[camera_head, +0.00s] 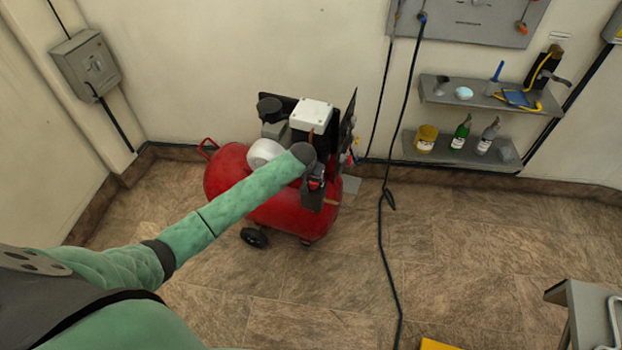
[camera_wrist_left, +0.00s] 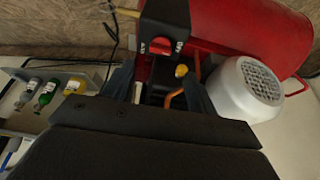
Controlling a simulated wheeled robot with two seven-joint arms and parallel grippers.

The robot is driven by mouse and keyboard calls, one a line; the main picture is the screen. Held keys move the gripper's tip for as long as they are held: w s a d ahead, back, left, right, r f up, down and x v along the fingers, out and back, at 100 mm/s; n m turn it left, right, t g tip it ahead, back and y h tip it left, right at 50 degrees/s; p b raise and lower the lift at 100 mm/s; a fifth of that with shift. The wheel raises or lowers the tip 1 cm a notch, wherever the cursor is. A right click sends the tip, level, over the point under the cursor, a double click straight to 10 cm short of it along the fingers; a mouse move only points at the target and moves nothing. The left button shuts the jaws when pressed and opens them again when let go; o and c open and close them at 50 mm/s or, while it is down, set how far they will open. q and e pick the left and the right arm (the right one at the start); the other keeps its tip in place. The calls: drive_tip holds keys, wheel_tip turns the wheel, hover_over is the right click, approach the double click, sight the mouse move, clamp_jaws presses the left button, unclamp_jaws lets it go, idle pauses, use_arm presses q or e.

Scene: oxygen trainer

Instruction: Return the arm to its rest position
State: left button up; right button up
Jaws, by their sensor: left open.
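My left arm (camera_head: 240,194) in a green sleeve reaches from the lower left out over the red air compressor (camera_head: 225,172). In the head view the left gripper is largely hidden behind the wrist at the compressor's front. In the left wrist view the left gripper (camera_wrist_left: 160,88) is open, with its dark fingers apart. Between and beyond them is the compressor's black switch box (camera_wrist_left: 165,20) with a red knob (camera_wrist_left: 160,47). A yellow-orange fitting (camera_wrist_left: 181,71) and a copper-coloured pipe show close to the fingers. I cannot tell whether the fingers touch anything. My right gripper is not in view.
The compressor's white motor cover (camera_wrist_left: 243,90) is close to the gripper. Two wall shelves (camera_head: 455,150) hold bottles and a yellow jar. A black hose (camera_head: 386,250) hangs to the floor. A grey cart edge (camera_head: 575,310) stands at lower right. The middle floor is open.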

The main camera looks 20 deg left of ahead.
use_arm(q)
drive_tip(key=shift+f, duration=0.1)
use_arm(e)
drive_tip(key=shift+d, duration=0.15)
use_arm(q)
drive_tip(key=s+d+f+m+g+b, duration=0.1)
drive_tip(key=s+d+f+b, duration=0.15)
drive_tip(key=s+f, duration=2.45)
drive_tip(key=s, duration=0.3)
drive_tip(key=s+d+f+g, duration=0.1)
drive_tip(key=s+f, duration=0.4)
drive_tip(key=s, duration=0.5)
drive_tip(key=s+f+m, duration=0.1)
drive_tip(key=s+f, duration=0.5)
drive_tip(key=s, duration=0.4)
drive_tip(key=shift+d+f+g, duration=0.35)
drive_tip(key=shift+g, duration=0.05)
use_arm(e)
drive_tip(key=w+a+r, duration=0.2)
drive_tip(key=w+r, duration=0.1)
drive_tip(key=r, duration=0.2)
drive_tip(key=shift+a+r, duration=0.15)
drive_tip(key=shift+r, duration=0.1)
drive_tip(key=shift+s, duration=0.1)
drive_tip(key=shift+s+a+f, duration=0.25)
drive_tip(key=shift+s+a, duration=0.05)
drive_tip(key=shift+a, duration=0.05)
